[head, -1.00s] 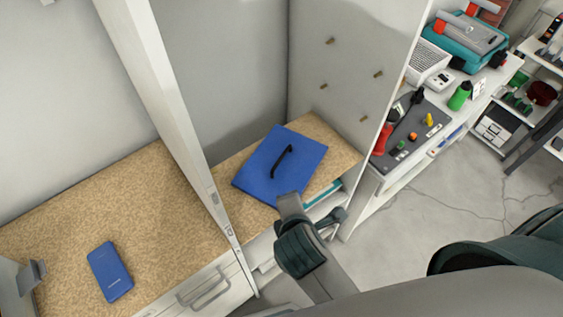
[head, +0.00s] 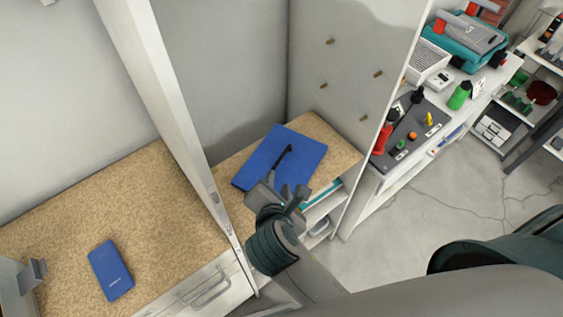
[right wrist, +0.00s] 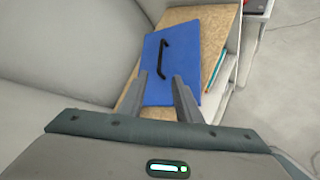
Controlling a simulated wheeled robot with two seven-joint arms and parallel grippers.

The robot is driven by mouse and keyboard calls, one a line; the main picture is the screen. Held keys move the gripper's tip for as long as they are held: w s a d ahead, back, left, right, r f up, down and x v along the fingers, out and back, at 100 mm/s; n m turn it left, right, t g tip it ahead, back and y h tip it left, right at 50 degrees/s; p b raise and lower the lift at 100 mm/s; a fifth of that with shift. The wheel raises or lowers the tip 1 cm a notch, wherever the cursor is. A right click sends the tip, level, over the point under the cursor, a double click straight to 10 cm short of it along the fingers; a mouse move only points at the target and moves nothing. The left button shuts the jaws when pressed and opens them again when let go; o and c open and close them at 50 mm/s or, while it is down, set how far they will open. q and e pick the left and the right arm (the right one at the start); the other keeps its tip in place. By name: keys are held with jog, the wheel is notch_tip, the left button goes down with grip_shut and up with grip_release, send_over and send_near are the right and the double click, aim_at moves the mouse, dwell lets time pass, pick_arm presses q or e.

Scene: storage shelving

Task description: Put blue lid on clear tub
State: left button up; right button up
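A flat blue lid (head: 265,162) with a black bar handle (head: 283,160) lies on the cork-coloured shelf top in the right bay. It also shows in the right wrist view (right wrist: 182,72). My right gripper (head: 286,192) is at the lid's near edge, with the handle beyond its fingertips. In the right wrist view its two fingers (right wrist: 166,88) are spread apart, with nothing between them but a view of the lid. I cannot tell whether the fingers touch the lid. I cannot make out a clear tub in these views. My left gripper is not in view.
A white upright post (head: 170,110) separates the two bays. A small blue box (head: 111,270) lies on the left shelf top. A side panel with pegs (head: 350,80) stands right of the lid. A teal item (head: 320,194) shows just below the right shelf top.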

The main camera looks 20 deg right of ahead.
jog(key=p, duration=0.3)
send_near(281, 158)
jog(key=x, duration=0.3)
jog(key=shift+w+f, duration=0.15)
jog(key=shift+f, duration=0.3)
jog(key=shift+w+d+f+p, duration=0.1)
jog(key=shift+w+d+p, duration=0.1)
jog(key=shift+w+p, duration=0.25)
jog(key=p+x, duration=0.1)
jog(key=x, duration=0.2)
jog(key=shift+w+d, duration=0.1)
jog(key=shift+d, duration=0.05)
jog(key=shift+w+d+f, duration=0.15)
jog(key=shift+w+f, duration=0.15)
jog(key=shift+w, duration=0.15)
grip_shut()
